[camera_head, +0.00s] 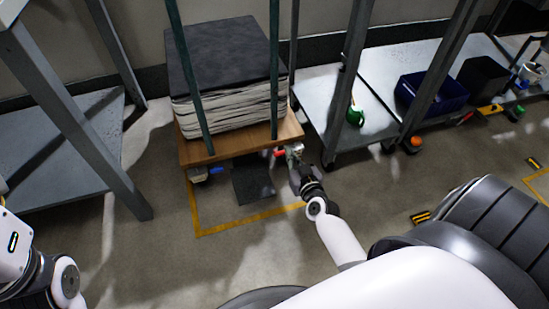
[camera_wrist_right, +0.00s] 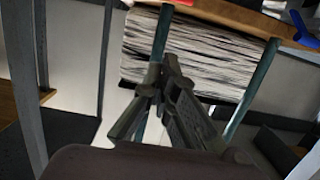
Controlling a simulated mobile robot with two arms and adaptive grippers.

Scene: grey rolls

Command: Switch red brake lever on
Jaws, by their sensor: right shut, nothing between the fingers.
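The red brake lever (camera_head: 280,153) is small and sits under the front right corner of a wooden trolley (camera_head: 235,141). My right gripper (camera_head: 298,167) is just to the right of and below the lever in the head view, by the caster. Its fingers (camera_wrist_right: 168,75) are shut and empty in the right wrist view.
The trolley carries a stack of grey layers (camera_head: 228,75) between green posts (camera_head: 274,65). A blue lever (camera_head: 216,170) is under its front left corner. Low grey shelves with a blue bin (camera_head: 432,92) stand at right. A yellow line (camera_head: 245,222) marks the open floor.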

